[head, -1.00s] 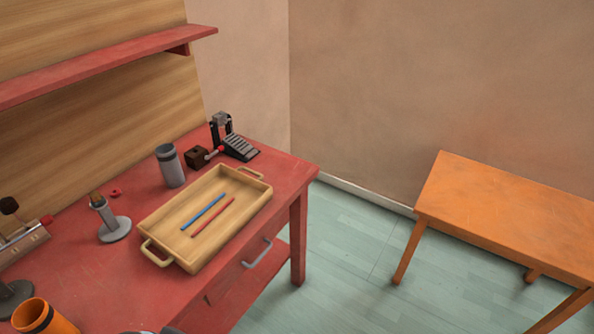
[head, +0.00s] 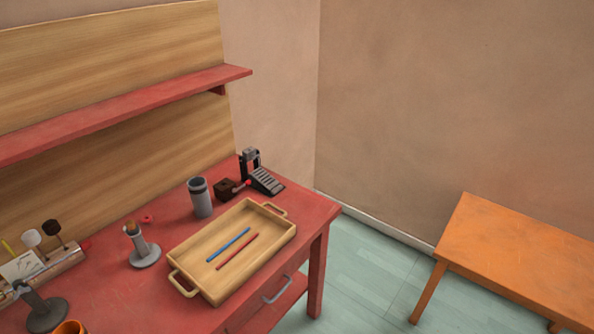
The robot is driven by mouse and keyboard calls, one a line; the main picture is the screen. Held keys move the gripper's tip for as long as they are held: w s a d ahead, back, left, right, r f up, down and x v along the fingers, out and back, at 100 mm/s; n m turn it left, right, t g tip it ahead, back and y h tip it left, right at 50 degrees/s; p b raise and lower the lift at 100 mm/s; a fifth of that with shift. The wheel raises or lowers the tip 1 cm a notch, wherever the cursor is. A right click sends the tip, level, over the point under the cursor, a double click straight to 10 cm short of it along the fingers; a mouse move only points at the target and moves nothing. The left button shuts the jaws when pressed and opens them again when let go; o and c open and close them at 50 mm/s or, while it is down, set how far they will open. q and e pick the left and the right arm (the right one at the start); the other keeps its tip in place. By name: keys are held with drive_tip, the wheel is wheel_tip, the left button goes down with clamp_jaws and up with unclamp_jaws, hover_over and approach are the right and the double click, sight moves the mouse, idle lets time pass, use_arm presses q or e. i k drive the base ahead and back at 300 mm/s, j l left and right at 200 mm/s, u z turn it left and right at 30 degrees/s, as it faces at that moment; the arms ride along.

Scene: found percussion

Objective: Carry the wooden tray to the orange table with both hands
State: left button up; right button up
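The wooden tray (head: 208,284) rests on the red workbench (head: 110,295), close to its front edge. It has a loop handle at each end, one at the near left and one at the far right. A blue stick (head: 229,245) and a red stick (head: 237,252) lie inside it. The orange table (head: 520,250) stands apart at the right, and its visible top is bare. Neither of my grippers is in view.
A grey cylinder (head: 201,199), a small dark block (head: 224,190) and a black pedal device (head: 262,178) stand behind the tray. A grey stand (head: 144,254) is to its left. Open floor (head: 370,265) separates workbench and table. A red shelf (head: 130,108) hangs above.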

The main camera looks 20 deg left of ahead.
sight(540, 256)
drive_tip(key=i+u, duration=0.1)
drive_tip(key=u, duration=0.3)
drive_tip(key=l+u, duration=0.1)
drive_tip(key=u, duration=0.35)
drive_tip(key=i+l+u, duration=0.1)
drive_tip(key=u, duration=0.3)
drive_tip(key=l+u, duration=0.1)
drive_tip(key=u, duration=0.35)
drive_tip(key=i+l+u, duration=0.2)
drive_tip(key=l, duration=0.15)
drive_tip(key=l+u, duration=0.4)
drive_tip(key=l, duration=0.75)
drive_tip(key=i+l, duration=0.1)
drive_tip(key=l, duration=0.35)
drive_tip(key=i+u, duration=0.05)
